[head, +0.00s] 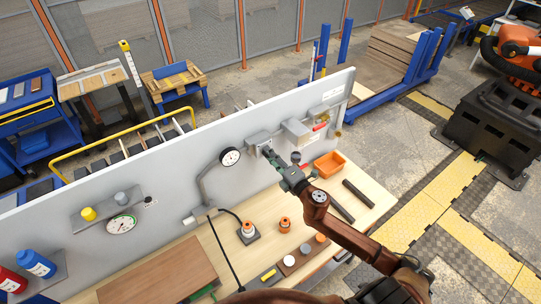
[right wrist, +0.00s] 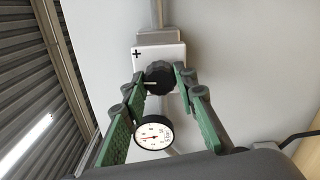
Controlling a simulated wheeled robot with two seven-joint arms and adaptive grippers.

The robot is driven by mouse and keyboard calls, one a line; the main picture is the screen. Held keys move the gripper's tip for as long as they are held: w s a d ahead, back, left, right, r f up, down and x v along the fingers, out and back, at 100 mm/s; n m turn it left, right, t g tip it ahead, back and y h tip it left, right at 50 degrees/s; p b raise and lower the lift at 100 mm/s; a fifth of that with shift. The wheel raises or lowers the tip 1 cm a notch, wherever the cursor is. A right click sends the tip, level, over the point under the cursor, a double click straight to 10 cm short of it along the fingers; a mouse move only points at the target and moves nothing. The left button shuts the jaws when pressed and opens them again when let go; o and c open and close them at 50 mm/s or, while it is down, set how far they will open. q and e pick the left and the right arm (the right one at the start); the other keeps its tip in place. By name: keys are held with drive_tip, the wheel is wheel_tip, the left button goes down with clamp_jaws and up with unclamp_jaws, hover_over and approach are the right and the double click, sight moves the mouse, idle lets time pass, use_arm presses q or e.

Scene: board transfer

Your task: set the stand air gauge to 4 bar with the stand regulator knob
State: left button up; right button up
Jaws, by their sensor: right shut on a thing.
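The stand regulator knob (right wrist: 158,78) is black and ribbed, on a white block with a plus mark (right wrist: 158,55). My right gripper (right wrist: 160,82) is shut on the knob, its green fingers on either side. In the head view my right gripper (head: 272,158) reaches the grey upright panel; the knob is hidden there. The stand air gauge (right wrist: 153,132) is a white round dial with a black rim and a reddish needle; its figures are too small to read. It also shows in the head view (head: 230,157), left of the gripper. My left gripper is not in view.
An orange bin (head: 329,164), dark bars (head: 357,191) and orange-topped parts (head: 248,229) are on the wooden bench. My right arm crosses above the bench's right part.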

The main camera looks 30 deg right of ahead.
drive_tip(key=shift+n, duration=0.4)
drive_tip(key=o, duration=1.2)
drive_tip(key=shift+c, duration=0.2)
drive_tip(key=shift+s, duration=0.1)
drive_tip(key=s+d, duration=0.1)
drive_tip(key=s, duration=1)
drive_tip(key=shift+s, duration=0.4)
drive_tip(key=shift+f, duration=0.1)
